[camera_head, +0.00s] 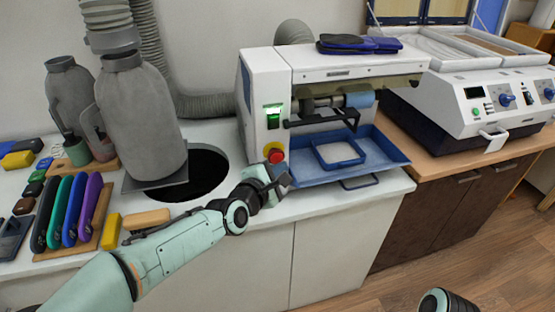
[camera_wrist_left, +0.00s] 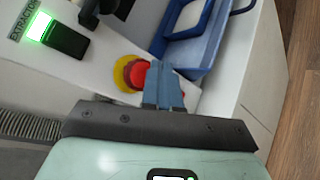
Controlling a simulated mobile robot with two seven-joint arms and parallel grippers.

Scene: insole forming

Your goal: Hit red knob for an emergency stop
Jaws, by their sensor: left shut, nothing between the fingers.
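The red knob (camera_head: 276,156) sits on a yellow base on the front of the white machine, below a green-lit switch. In the left wrist view the red knob (camera_wrist_left: 138,74) is partly covered by my fingers on its right side. My left gripper (camera_head: 276,177) is shut and empty, just below and in front of the knob in the head view. Its closed fingers (camera_wrist_left: 162,72) point at the knob's right edge in the wrist view. I cannot tell whether they touch it.
The white machine (camera_head: 262,92) has a blue tray (camera_head: 385,150) to the right of the knob. A black hole (camera_head: 195,180) and grey bottle (camera_head: 140,120) are to the left. Coloured insoles (camera_head: 70,212) lie at the far left. Another white machine (camera_head: 470,95) stands at right.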

